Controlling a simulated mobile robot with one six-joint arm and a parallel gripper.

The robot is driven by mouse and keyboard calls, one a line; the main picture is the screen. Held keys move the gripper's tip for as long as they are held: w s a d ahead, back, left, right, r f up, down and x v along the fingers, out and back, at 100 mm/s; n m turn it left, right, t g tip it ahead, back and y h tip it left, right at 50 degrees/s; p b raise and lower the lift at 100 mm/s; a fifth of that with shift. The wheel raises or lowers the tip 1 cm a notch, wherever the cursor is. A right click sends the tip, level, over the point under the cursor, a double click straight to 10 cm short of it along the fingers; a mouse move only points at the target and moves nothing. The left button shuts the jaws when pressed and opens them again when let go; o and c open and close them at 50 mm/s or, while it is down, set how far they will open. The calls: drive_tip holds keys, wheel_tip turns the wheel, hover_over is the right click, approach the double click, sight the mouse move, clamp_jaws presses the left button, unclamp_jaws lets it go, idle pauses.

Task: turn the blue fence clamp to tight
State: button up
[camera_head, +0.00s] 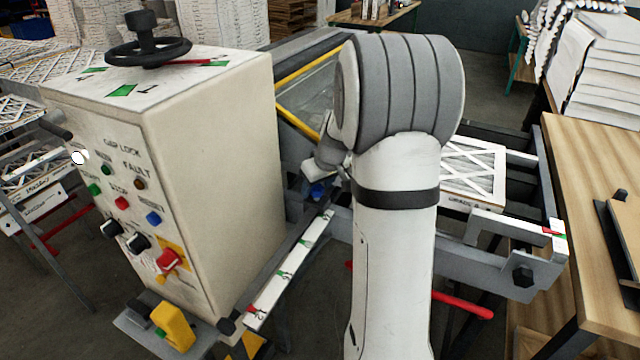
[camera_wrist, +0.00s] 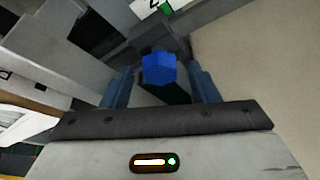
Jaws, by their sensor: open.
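The blue fence clamp (camera_wrist: 159,68) shows in the wrist view as a blue faceted knob at the upper middle, between my two fingers. In the head view the clamp (camera_head: 318,191) is a small blue spot just below my wrist, above the far end of a white marked rail. My gripper (camera_wrist: 160,82) is open, with one finger on each side of the knob. Gaps show between the knob and both fingers, and I cannot see contact. In the head view my arm hides most of the gripper. The clamp's tight or loose marking is not readable.
The white marked rail (camera_head: 290,268) runs toward the front beside a cream control cabinet (camera_head: 215,170) with buttons and a handwheel (camera_head: 147,50). A framed filter (camera_head: 472,170) lies right of my arm. A wooden table (camera_head: 590,190) stands at the right.

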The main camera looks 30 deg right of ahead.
drive_tip(key=shift+c, duration=0.3)
drive_tip(key=c, duration=0.9)
